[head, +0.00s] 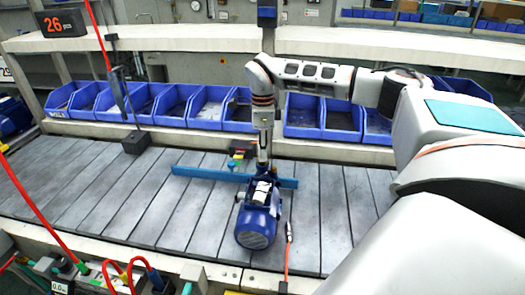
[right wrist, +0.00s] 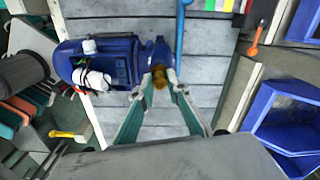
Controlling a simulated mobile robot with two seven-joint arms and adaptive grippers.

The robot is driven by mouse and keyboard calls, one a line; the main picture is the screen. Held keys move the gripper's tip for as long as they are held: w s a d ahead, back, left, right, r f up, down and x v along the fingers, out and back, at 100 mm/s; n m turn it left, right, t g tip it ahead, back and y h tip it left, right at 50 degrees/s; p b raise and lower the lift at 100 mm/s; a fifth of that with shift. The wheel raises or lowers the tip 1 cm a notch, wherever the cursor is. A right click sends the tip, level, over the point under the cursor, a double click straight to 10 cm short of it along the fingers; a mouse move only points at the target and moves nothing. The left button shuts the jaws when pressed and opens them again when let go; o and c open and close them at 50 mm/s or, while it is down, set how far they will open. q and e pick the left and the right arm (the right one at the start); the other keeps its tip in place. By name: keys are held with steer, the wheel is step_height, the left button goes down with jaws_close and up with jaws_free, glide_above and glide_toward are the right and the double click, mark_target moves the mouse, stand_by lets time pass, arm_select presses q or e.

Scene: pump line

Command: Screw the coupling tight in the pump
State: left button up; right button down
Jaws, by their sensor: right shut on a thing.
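The blue pump (head: 258,222) lies on the grey slatted conveyor, with its round ribbed motor end towards me. In the right wrist view the pump (right wrist: 105,62) lies on its side, with a white part on its body and a blue pump head to the right. My right gripper (head: 263,168) reaches down over the pump's far end. In the right wrist view its two fingers (right wrist: 160,80) are closed around a small brass-coloured coupling (right wrist: 160,77) at the pump head. The fingers partly hide the coupling, and I cannot tell how deep it sits. My left gripper is not in view.
A blue bar (head: 288,183) lies across the conveyor (head: 90,190) beside the pump. A hose with a metal tip (head: 289,233) is right of the pump. Blue bins (head: 205,107) line the back. A black block (head: 136,143) with a pole stands at left.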

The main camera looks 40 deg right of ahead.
steer(key=shift+s+f, duration=0.1)
steer(key=shift+f, duration=0.05)
steer(key=m, duration=0.3)
steer(key=c, duration=2)
jaws_free()
steer(key=n, duration=0.3)
steer(key=n, duration=0.3)
steer(key=shift+n, duration=0.3)
